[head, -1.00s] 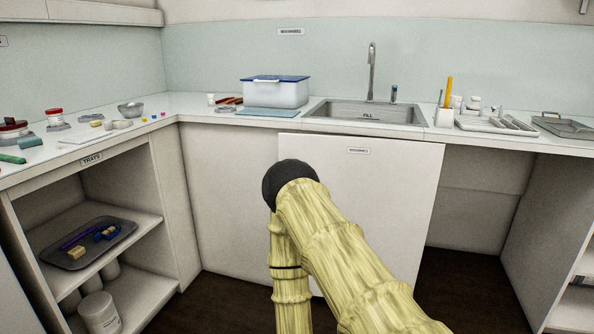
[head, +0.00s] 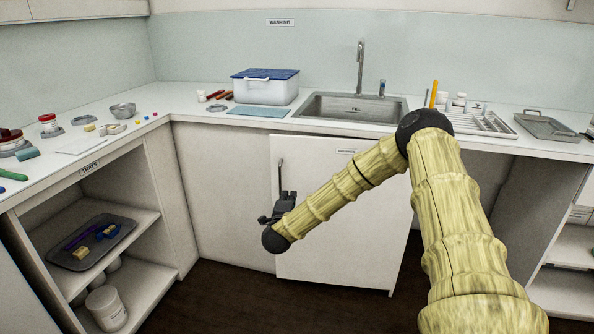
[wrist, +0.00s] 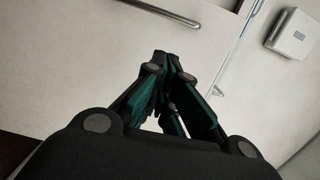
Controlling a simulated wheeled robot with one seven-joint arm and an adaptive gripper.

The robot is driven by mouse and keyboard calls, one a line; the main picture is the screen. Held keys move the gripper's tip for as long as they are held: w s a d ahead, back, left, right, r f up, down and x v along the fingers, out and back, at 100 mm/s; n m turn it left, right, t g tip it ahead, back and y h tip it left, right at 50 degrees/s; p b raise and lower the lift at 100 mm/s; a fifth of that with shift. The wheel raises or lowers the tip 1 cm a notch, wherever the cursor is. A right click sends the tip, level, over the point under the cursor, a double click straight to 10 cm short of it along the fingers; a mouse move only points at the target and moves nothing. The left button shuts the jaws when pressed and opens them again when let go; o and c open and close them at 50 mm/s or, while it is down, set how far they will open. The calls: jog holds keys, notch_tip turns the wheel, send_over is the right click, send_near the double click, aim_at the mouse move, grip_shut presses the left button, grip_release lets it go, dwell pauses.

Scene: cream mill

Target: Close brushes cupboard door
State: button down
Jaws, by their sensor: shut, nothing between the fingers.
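The pale cupboard door (head: 345,215) is under the sink, with a small label near its top too blurred to read surely. I cannot tell whether it stands slightly ajar. A thin vertical bar (head: 281,175), apparently a handle, shows near its left edge. My gripper (head: 285,196) is in front of the door's lower left part, by the bar's lower end. In the wrist view my gripper (wrist: 166,62) is shut and empty, pointing at pale panels. A metal bar handle (wrist: 162,13) lies beyond its tips. I cannot tell whether the fingers touch the door.
My arm crosses in front of the door's right side. The counter above holds a lidded box (head: 265,88), a sink (head: 350,107) and a metal tray (head: 545,126). Open shelves with a dark tray (head: 60,252) stand at left. Dark floor (head: 225,300) is clear.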

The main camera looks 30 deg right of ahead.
jog(key=d, duration=0.1)
send_near(299, 171)
jog(key=b+x, duration=0.1)
jog(key=x, duration=0.6)
jog(key=shift+w, duration=0.15)
jog(key=shift+m+h, duration=0.3)
